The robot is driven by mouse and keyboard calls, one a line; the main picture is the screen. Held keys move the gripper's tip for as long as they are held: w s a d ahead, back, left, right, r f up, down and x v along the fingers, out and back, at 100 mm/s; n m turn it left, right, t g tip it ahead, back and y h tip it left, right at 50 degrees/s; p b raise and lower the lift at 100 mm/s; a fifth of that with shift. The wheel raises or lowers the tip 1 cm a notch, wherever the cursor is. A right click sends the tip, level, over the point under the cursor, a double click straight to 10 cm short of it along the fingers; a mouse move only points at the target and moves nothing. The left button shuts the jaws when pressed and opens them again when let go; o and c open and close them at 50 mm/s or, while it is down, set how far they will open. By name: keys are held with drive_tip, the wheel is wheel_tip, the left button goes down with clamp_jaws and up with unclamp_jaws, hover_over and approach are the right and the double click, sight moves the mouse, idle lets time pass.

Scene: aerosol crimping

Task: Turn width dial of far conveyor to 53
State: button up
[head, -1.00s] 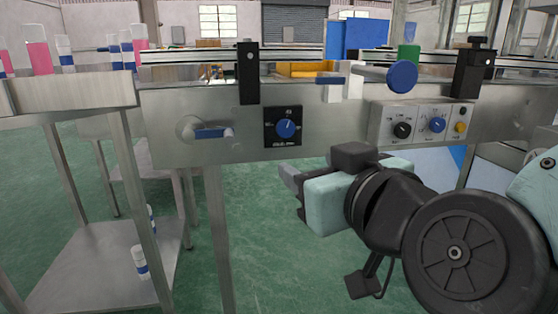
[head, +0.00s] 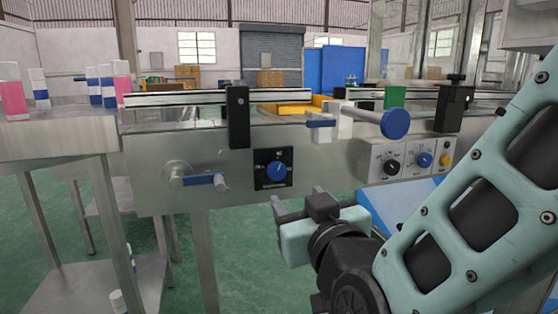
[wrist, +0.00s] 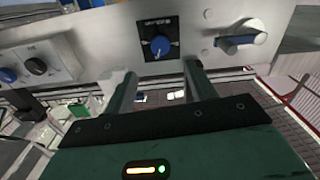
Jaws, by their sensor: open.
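A blue dial (head: 276,170) on a square black plate is set in the steel side of the conveyor (head: 235,195). Its printed scale is too small to read. In the wrist view the same dial (wrist: 160,46) shows upside down, beyond and roughly between the fingertips. My gripper (head: 292,206) is open and empty, below and slightly right of the dial in the head view, apart from it. In the wrist view both fingers of my gripper (wrist: 160,80) point toward the panel with a clear gap between them.
Left of the dial is a blue-handled crank (head: 200,180). To the right are white control boxes with a black knob (head: 391,168), a blue knob (head: 424,160) and a yellow button (head: 446,160). A blue round handwheel (head: 395,124) juts out above. A steel table (head: 60,140) holds cans at left.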

sight(278, 174)
drive_tip(key=b+x, duration=0.2)
drive_tip(key=x, duration=0.9)
drive_tip(key=shift+w+a+f+b, duration=0.1)
drive_tip(key=shift+w+b, duration=0.25)
drive_tip(key=shift+b, duration=0.05)
drive_tip(key=c, duration=1)
